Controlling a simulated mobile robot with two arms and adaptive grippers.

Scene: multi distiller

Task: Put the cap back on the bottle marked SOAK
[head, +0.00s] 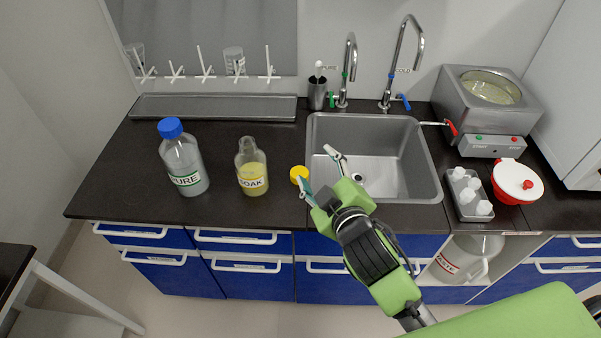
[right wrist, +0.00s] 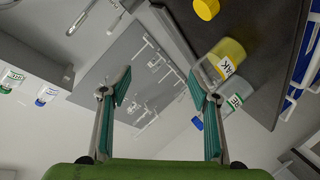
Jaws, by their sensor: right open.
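My right gripper (head: 317,170) is open and empty, just right of the cap, over the sink's front left part. My left gripper is not in view.
A blue-capped bottle marked PURE (head: 183,160) stands left of the SOAK bottle. The sink (head: 430,180) with two taps lies right of the cap. A steel bath (head: 487,110), a tray of small white bottles (head: 460,207) and a red-and-white pot (head: 517,182) stand farther right.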

